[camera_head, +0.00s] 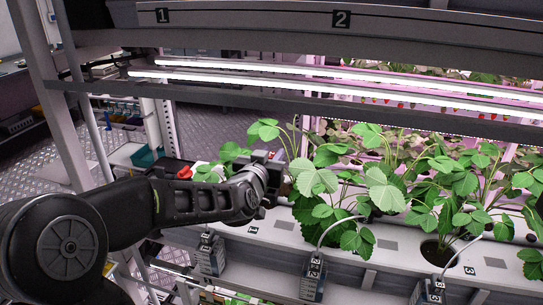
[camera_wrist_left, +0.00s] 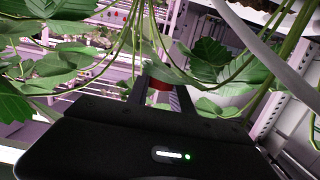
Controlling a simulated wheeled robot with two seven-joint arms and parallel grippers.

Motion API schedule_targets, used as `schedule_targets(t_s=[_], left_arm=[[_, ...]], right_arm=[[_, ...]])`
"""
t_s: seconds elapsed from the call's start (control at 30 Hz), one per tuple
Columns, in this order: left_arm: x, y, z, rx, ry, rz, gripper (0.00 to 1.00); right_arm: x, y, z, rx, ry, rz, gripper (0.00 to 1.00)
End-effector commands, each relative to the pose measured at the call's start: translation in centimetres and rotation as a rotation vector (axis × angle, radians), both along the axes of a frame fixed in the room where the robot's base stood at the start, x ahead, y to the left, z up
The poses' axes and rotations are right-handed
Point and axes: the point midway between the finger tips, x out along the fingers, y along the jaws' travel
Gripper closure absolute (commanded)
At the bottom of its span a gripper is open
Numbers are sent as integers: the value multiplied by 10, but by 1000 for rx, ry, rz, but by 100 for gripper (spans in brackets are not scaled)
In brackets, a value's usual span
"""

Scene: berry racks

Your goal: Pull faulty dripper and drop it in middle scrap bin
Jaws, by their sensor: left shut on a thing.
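My left gripper (camera_head: 272,176) is at the left end of the plant gutter, among the leaves of the leftmost plant. In the left wrist view its fingers (camera_wrist_left: 160,92) are closed on a small red piece (camera_wrist_left: 158,84), taken to be the dripper; leaves and stems partly hide it. Three small grey labelled boxes hang along the front of the gutter: left (camera_head: 209,257), middle (camera_head: 313,276) and right (camera_head: 428,292). Curved pale tubes run from the plants toward the middle and right boxes. I cannot tell whether these boxes are the scrap bins. My right gripper is not in view.
Strawberry plants (camera_head: 385,185) crowd the white gutter (camera_head: 385,243). A lit lamp bar (camera_head: 330,88) and a shelf beam marked 1 and 2 (camera_head: 250,17) cross above. A rack post (camera_head: 50,90) stands at left. The metal floor (camera_head: 215,130) is open behind.

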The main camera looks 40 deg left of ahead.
Motion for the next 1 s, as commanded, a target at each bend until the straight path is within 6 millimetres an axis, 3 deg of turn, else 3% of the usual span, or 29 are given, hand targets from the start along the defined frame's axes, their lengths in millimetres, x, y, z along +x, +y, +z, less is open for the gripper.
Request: schedule_targets(t_s=[0.27, 0.73, 1.0], left_arm=[[0, 0, 2, 0, 0, 0, 100], [0, 0, 27, -1, 0, 1, 100], [0, 0, 30, 0, 0, 0, 100]], right_arm=[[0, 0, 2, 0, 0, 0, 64], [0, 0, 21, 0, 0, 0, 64], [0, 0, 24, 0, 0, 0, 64]])
